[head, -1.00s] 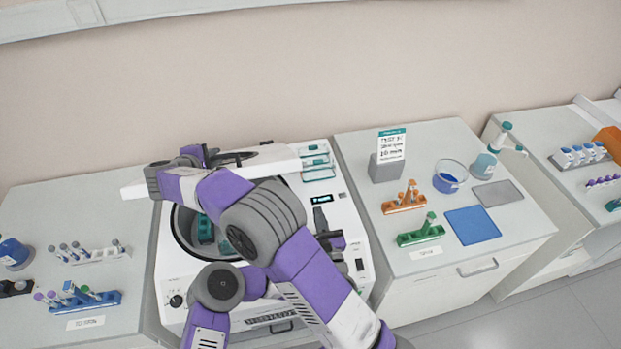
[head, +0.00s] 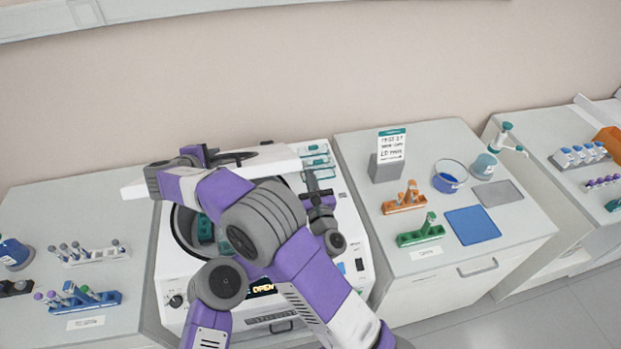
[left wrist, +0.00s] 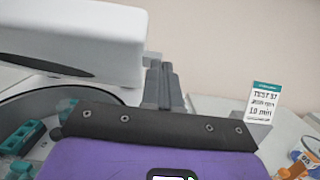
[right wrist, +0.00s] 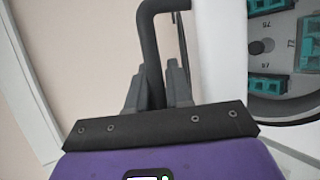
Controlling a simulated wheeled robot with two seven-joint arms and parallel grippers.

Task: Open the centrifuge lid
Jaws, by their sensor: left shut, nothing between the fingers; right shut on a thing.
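The white centrifuge (head: 350,225) stands in the middle, with its lid (head: 280,160) raised above the bowl. Teal tube holders (head: 205,228) show inside the bowl, and also in the right wrist view (right wrist: 270,84). The lid has a dark handle (head: 240,157); it shows as a bent bar in the right wrist view (right wrist: 149,45). My right gripper (head: 208,156) is shut on this handle. My left gripper (head: 313,182) is shut and empty, just right of the lid; its fingers show in the left wrist view (left wrist: 163,85). My arm hides part of the bowl.
A lit display (head: 262,288) on the centrifuge front reads OPEN. The right bench has a sign (head: 391,146), an orange rack (head: 404,203), a green rack (head: 421,237) and a blue mat (head: 472,225). A blue rack (head: 85,302) stands on the left bench.

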